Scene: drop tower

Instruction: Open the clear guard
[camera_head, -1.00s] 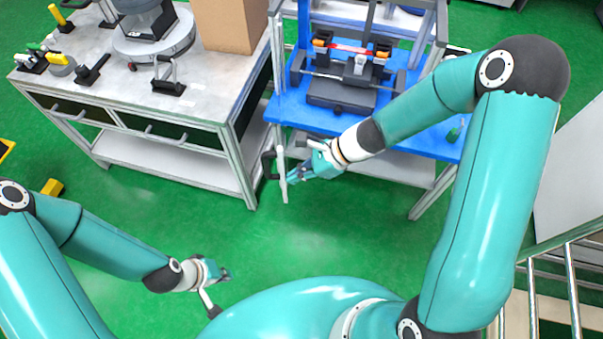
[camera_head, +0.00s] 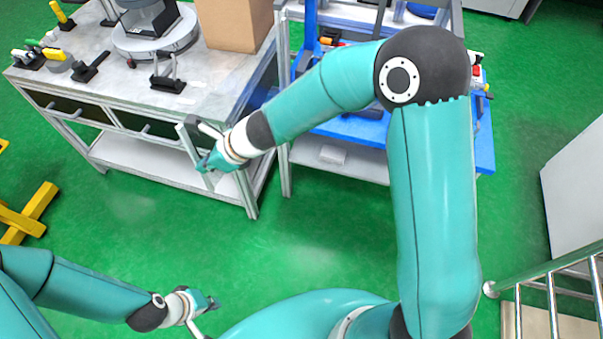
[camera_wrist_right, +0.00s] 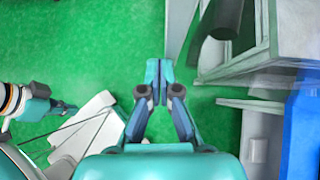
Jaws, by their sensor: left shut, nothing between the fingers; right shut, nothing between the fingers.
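The clear guard's pale upright edge (camera_head: 187,143) and its grey handle show left of the drop tower's frame, in front of the grey bench. Its see-through panel is hard to make out. My right gripper (camera_head: 205,166) is shut and empty beside the lower part of this edge; I cannot tell whether it touches. In the right wrist view the shut fingers (camera_wrist_right: 157,72) point over green floor, with grey framing to their right. My left gripper (camera_head: 211,303) is shut and empty, low over the floor, away from the guard.
The drop tower's blue table (camera_head: 484,150) is partly hidden behind my right arm. A grey bench (camera_head: 110,75) with clamps and a cardboard box (camera_head: 235,25) stands to the left. A metal railing (camera_head: 545,270) is at lower right. The floor in the middle is clear.

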